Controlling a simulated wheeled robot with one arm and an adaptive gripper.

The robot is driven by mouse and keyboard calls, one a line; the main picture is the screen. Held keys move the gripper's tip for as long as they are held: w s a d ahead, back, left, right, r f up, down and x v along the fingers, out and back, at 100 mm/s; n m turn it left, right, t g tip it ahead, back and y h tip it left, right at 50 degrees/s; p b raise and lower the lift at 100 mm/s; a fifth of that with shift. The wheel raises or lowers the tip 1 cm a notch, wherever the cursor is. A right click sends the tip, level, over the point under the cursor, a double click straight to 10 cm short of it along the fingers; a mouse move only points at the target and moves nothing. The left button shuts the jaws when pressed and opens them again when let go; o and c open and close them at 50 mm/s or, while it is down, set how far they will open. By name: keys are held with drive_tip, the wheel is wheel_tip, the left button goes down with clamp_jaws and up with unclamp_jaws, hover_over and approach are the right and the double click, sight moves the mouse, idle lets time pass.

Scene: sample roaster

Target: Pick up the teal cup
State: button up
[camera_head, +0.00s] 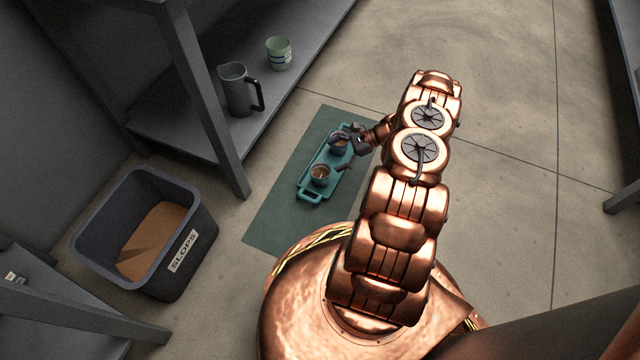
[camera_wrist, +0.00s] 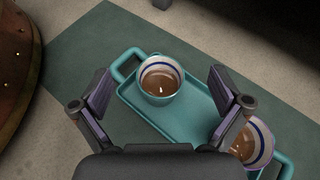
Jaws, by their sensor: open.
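The teal cup (camera_wrist: 157,97) stands upright on the teal tray (camera_wrist: 188,122), near the tray's handle on my base side. It has a pale inside with a blue band and brown contents; it also shows in the head view (camera_head: 320,182). A lavender cup (camera_wrist: 262,148) with similar contents stands at the tray's other end, partly hidden by a finger in the wrist view; it also shows in the head view (camera_head: 338,147). My gripper (camera_wrist: 159,87) is open and empty above the tray. In the wrist view the teal cup appears between its fingertips; no contact is visible.
The tray lies on a green mat (camera_head: 275,222) on the floor. A grey pitcher (camera_head: 236,95) and a pale green cup (camera_head: 279,58) stand on a low shelf at left. A bin labelled SLOPS (camera_head: 170,275) stands at lower left. The floor (camera_head: 510,120) at right is clear.

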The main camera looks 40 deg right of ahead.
drive_tip(key=m+t+b, duration=0.2)
drive_tip(key=b, duration=0.1)
approach(320, 176)
drive_tip(key=a, duration=0.1)
drive_tip(key=a+r, duration=0.1)
drive_tip(key=a, duration=0.1)
drive_tip(key=shift+s+r, duration=0.3)
drive_tip(key=shift+s, duration=0.1)
drive_tip(key=shift+b+x, duration=1.6)
drive_tip(key=shift+x, duration=1.1)
drive_tip(key=shift+b+x, duration=0.4)
drive_tip(key=shift+x, duration=0.65)
drive_tip(key=shift+w+r, duration=0.15)
drive_tip(key=shift+r, duration=0.05)
drive_tip(key=shift+c, duration=0.4)
drive_tip(key=c, duration=1.5)
